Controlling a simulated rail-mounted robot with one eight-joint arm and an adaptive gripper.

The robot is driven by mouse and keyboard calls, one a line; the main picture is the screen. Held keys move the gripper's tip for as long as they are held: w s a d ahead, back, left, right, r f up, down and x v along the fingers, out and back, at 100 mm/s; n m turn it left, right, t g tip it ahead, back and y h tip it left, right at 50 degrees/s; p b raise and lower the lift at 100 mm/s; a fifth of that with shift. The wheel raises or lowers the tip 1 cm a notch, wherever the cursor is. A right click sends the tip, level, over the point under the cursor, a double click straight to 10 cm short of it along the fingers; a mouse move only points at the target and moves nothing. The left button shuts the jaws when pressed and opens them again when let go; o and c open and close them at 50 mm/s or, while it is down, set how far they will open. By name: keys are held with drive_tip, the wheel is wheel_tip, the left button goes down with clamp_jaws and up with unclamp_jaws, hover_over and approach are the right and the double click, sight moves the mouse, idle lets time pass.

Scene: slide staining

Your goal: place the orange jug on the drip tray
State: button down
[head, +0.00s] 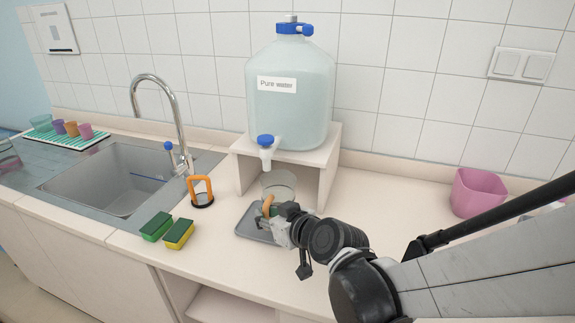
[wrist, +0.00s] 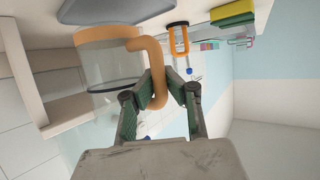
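The orange jug is a clear vessel (head: 279,183) with an orange handle (head: 268,206), in front of the water stand in the head view. In the wrist view its clear body (wrist: 108,64), orange base band and curved handle show, seen upside down. My gripper (wrist: 163,75) has its fingers on either side of the handle and appears closed on it. The grey drip tray (head: 248,232) lies on the counter below the jug; it also shows at the top of the wrist view (wrist: 115,8). My gripper hides the jug's underside in the head view, so I cannot tell whether jug and tray touch.
A water tank (head: 290,105) with a blue tap (head: 265,143) sits on a stand (head: 325,160) right behind the jug. A pink container (head: 478,192) is at right.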

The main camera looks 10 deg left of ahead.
drive_tip(key=shift+w+a+f+b, duration=0.3)
drive_tip(key=shift+w+a+f, duration=1.25)
drive_tip(key=shift+f, duration=0.2)
drive_tip(key=shift+f, duration=0.1)
drive_tip(key=c, duration=1.9)
unclamp_jaws()
